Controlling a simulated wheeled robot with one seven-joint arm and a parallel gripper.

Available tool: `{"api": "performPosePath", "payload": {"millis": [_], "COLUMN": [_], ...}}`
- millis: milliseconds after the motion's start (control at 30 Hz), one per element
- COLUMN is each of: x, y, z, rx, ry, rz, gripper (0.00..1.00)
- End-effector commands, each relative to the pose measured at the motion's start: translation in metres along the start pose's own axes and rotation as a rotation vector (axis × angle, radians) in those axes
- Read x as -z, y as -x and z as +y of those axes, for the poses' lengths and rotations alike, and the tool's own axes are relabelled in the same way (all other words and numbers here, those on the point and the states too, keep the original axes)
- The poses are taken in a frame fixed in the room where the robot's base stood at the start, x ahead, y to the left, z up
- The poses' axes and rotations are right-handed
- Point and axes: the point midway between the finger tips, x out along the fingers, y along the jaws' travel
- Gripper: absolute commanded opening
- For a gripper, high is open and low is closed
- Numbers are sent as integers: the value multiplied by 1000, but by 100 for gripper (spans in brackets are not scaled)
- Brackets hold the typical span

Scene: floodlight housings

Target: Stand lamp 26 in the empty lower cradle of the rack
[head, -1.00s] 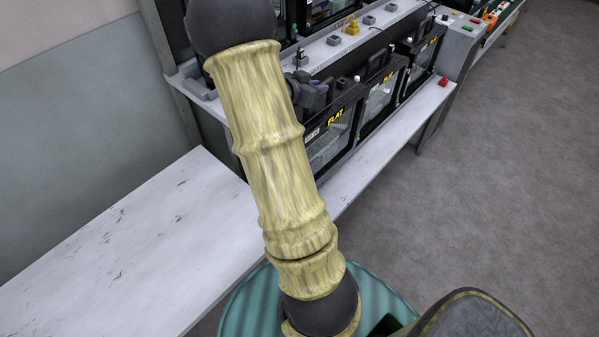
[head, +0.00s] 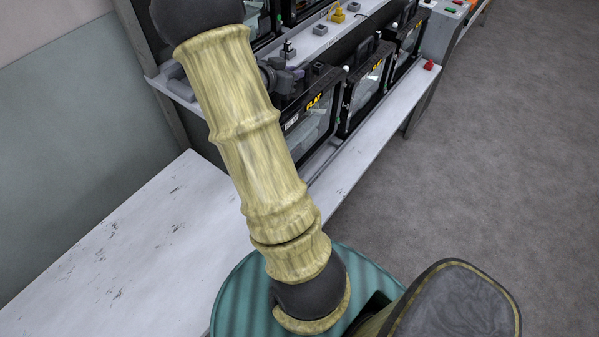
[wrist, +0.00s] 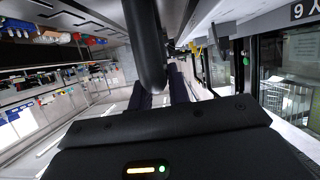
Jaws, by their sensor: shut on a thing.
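A black-framed floodlight with a clear glass front and a yellow FLAT mark (head: 315,103) is at the left end of the lower row in the head view. Its small white tag is too small to read. My gripper (head: 283,78) is at the top of this lamp, partly hidden by my arm. In the wrist view my gripper (wrist: 160,95) is shut around a dark rounded bar (wrist: 146,45), apparently the lamp's handle. The rack (head: 335,180) has a pale lower shelf. The cradle under the held lamp is hidden, so I cannot tell whether the lamp touches it.
Two similar lamps, a middle one (head: 368,92) and a right one (head: 405,45), stand close along the lower row. Small switches and a yellow knob (head: 338,15) line the ledge above. A white bench (head: 130,250) is at left. Grey floor (head: 490,160) at right is clear.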

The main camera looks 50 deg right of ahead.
Motion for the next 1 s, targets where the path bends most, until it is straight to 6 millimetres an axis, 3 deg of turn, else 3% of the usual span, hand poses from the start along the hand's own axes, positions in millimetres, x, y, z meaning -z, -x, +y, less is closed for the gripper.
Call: {"api": "performPosePath", "payload": {"millis": [33,567,1000], "x": [8,4,-45], "y": [2,1,-19], "z": [0,0,-1], "rx": [-2,-8,-8], "ry": [1,14,17], "rz": [11,16,15], "gripper": [0,0,0]}}
